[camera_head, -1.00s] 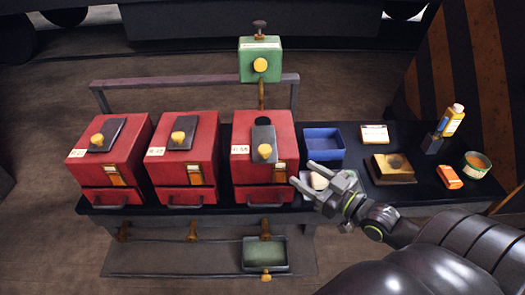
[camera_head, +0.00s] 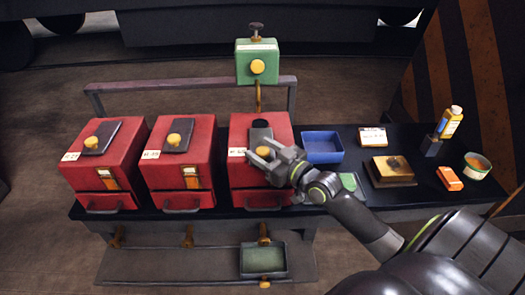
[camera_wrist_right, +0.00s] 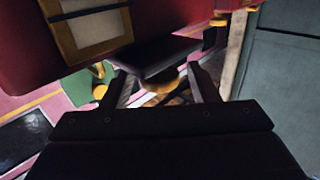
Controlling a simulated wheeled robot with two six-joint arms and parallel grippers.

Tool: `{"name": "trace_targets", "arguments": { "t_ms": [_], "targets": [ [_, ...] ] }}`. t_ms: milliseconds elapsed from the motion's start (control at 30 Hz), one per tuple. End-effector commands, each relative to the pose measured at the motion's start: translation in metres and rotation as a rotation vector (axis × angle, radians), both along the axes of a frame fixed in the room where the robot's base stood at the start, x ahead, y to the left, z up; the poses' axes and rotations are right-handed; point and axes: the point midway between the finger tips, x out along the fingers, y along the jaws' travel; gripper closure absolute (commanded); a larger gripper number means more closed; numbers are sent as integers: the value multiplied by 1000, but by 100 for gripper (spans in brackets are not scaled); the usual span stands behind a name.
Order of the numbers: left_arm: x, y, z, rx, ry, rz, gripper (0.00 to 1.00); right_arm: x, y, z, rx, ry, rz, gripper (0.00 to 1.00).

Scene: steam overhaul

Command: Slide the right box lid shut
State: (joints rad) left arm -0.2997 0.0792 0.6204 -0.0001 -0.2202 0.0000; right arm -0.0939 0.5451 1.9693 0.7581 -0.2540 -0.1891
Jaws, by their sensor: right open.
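The right red box (camera_head: 282,128) stands third in a row on the dark bench. Its dark lid (camera_head: 261,134) lies on top with a yellow knob (camera_head: 263,151). My right gripper (camera_head: 257,150) is open over the front of this lid, its fingers around or just above the knob. In the right wrist view the two fingers of the right gripper (camera_wrist_right: 160,84) stand apart on either side of a brownish knob (camera_wrist_right: 160,86) under a dark slab. I cannot tell whether they touch it. The gripper hides part of the box front. My left gripper is not in view.
Two similar red boxes (camera_head: 122,150) (camera_head: 200,150) stand to the left. A blue tray (camera_head: 323,158) and a brass-topped block (camera_head: 391,178) are to the right. A green box on a post (camera_head: 257,75) rises behind. A rail (camera_head: 180,83) runs behind the boxes.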

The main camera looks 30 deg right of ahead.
Motion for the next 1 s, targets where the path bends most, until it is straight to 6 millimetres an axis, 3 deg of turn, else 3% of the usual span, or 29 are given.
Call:
{"name": "trace_targets", "arguments": {
  "t_ms": [333,733,1000],
  "targets": [
    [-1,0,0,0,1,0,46,3,1,0,0,0,0,46],
    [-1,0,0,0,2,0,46,3,1,0,0,0,0,98],
    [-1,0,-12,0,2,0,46,14,-6,-4,-3,-2,2,100]
  ]
}}
